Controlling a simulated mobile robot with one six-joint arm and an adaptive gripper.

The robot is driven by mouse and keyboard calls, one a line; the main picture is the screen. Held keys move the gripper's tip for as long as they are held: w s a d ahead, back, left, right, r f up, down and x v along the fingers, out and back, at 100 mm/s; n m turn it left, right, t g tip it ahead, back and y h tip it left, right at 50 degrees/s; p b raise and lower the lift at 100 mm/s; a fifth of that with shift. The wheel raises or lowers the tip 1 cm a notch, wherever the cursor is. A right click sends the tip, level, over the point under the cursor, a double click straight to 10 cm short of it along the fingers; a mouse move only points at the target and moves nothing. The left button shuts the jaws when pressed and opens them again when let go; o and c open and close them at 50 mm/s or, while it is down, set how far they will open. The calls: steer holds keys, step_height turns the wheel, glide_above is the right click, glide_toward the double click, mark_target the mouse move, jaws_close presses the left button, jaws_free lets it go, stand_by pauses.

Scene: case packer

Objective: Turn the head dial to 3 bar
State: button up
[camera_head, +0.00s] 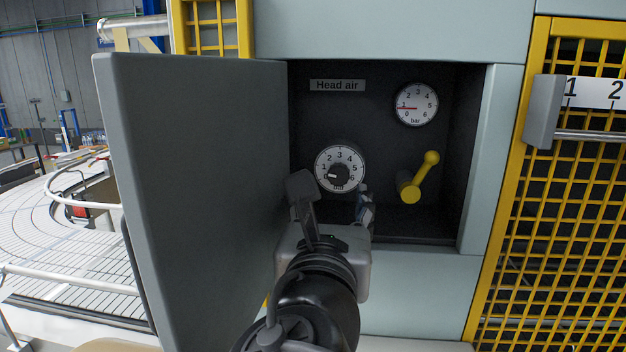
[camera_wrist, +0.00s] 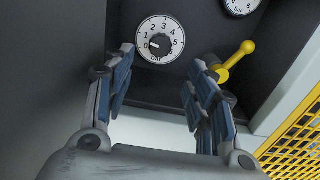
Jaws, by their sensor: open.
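The head dial is a white disc with a black knob (camera_head: 338,174), set in the back wall of a dark recess under a "Head air" label (camera_head: 337,85). The knob's white mark points left, between 0 and 1. The dial also shows in the wrist view (camera_wrist: 160,39). A round bar gauge (camera_head: 416,104) at upper right has its red needle near 1. My gripper (camera_head: 333,190) is open and empty, just in front of and below the dial. In the wrist view its two blue-padded fingers (camera_wrist: 160,75) stand apart, with the dial beyond them, untouched.
A yellow lever (camera_head: 420,177) sticks out right of the dial and also shows in the wrist view (camera_wrist: 236,61). The open grey door (camera_head: 205,190) stands close on the left. A yellow mesh guard (camera_head: 560,200) is at the right.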

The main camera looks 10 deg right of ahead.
mark_target(338, 178)
steer(key=x, duration=1)
steer(key=shift+f, duration=0.1)
steer(key=shift+s, duration=0.1)
steer(key=c, duration=1.1)
